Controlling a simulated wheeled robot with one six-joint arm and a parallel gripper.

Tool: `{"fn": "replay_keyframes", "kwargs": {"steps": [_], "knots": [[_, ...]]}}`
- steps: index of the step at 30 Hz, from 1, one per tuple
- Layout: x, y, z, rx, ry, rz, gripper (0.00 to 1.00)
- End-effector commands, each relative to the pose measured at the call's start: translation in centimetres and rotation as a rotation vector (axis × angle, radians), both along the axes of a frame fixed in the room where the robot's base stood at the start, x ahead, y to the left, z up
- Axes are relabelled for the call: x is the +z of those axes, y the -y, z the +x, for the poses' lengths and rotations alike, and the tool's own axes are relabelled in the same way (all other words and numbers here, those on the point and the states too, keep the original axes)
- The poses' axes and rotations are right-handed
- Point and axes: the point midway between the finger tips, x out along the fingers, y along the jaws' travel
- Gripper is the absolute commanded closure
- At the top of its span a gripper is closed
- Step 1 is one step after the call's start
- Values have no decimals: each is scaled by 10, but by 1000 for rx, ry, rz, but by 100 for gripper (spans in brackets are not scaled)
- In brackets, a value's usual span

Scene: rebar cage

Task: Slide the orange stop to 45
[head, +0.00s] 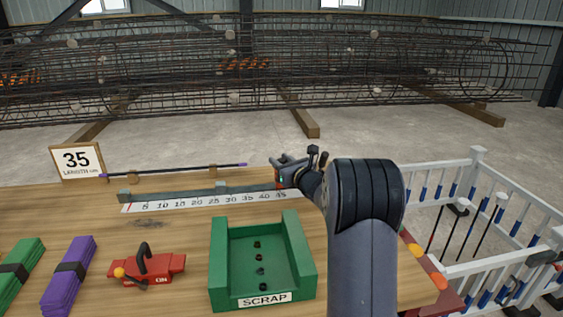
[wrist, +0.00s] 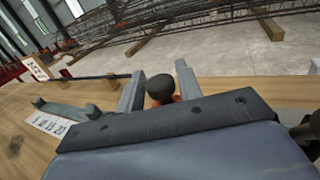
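The measuring rail (head: 190,190) lies along the back of the table over a white scale (head: 205,199) marked 5 to 45. My gripper (head: 283,180) is at the rail's right end, near the 45 mark. An orange patch of the stop (head: 279,185) shows beside it, mostly hidden by the gripper. In the wrist view, the stop's black knob (wrist: 160,87) with orange under it stands between the two fingers of my gripper (wrist: 160,82). Whether the fingers press on the knob cannot be told. The stop's exact reading is hidden.
A sign (head: 77,160) reads 35, with a thin rod (head: 175,171) to its right. In front are a green scrap tray (head: 220,265), a red tool (head: 147,268), and purple (head: 68,274) and green (head: 20,268) bundles. A white fence (head: 480,165) stands at right.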

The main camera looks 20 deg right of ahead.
Motion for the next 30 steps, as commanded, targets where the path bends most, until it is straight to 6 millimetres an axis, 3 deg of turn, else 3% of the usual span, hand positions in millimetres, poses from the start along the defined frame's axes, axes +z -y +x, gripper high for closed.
{"fn": "replay_keyframes", "kwargs": {"steps": [12, 30], "knots": [[0, 0, 0, 0, 0, 0, 100], [0, 10, -2, 0, -1, 0, 100]]}}
